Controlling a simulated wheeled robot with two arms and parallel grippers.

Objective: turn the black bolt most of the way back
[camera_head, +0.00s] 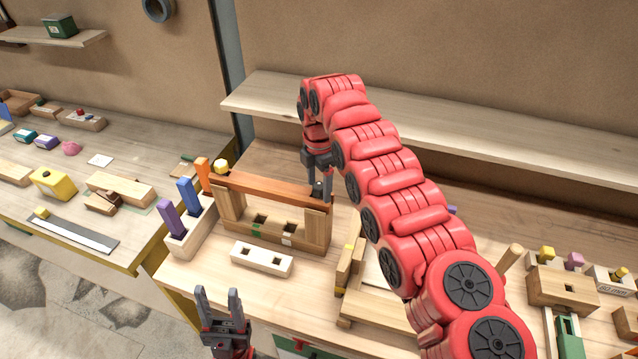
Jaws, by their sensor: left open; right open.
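A reddish-brown wooden bar (262,187), the stringer, lies across the top of a wooden stand (262,229) on the workbench. My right gripper (321,187) reaches down over the bar's right end, fingers pointing down. A small dark piece, which looks like the black bolt (317,190), shows at the fingertips. The fingers stand around or beside it; I cannot tell whether they touch it. The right gripper is open. My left gripper (218,293) is open and empty, fingers up, in front of the bench's near edge, well away from the bolt.
A rack at the left holds purple (170,218), blue (188,196) and orange (203,172) pieces. A pale block with two holes (261,259) lies before the stand. A wooden fixture (350,268) stands to the right. A long shelf (450,120) runs behind.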

